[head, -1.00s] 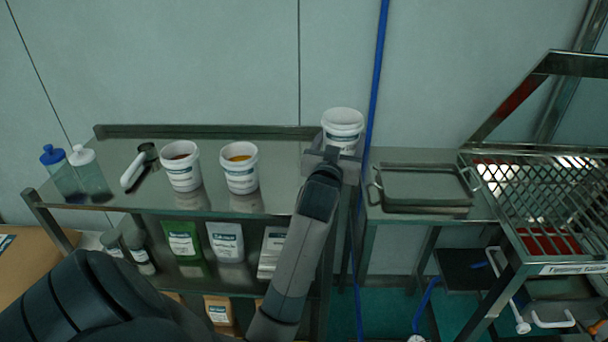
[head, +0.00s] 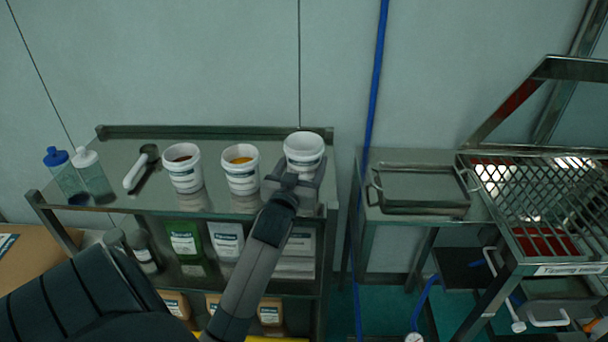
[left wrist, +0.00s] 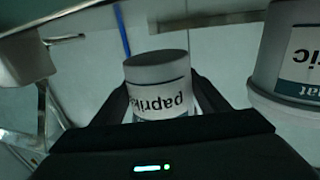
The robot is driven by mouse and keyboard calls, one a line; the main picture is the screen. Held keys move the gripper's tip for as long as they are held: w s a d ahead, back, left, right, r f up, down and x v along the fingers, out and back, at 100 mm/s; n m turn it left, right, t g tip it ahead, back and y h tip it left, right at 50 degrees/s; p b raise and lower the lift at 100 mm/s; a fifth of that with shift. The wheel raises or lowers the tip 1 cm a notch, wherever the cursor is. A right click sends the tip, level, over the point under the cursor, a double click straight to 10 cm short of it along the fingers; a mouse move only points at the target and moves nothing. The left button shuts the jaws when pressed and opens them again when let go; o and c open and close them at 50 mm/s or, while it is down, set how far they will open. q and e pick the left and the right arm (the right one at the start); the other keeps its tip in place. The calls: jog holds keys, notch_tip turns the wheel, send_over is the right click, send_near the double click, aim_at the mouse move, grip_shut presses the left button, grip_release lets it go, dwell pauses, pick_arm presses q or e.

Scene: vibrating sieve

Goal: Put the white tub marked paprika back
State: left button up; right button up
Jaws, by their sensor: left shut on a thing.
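The white tub marked paprika (head: 304,148) is at the right end of the steel shelf top, beside the tub with orange-yellow contents. My left gripper (head: 296,176) is shut on it from the front. In the left wrist view the paprika tub (left wrist: 160,90) sits between the fingers, its label upside down in that picture. In the head view it looks upright and its inside looks pale. I cannot tell whether its base touches the shelf. My right gripper is not in view.
A tub with yellow contents (head: 240,170) and one with reddish contents (head: 183,168) stand left on the shelf top (head: 215,142). A scoop (head: 140,168) and two bottles (head: 90,172) are further left. A side table with a metal tray (head: 425,187) is right, past a blue pipe (head: 372,90).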

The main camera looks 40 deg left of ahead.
pick_arm(q)
notch_tip(320, 180, down, 4)
jog(key=shift+r+p, duration=0.2)
jog(key=shift+p, duration=0.15)
jog(key=shift+f, duration=0.15)
jog(key=shift+f, duration=0.1)
jog(key=o, duration=1.2)
jog(key=shift+o, duration=0.2)
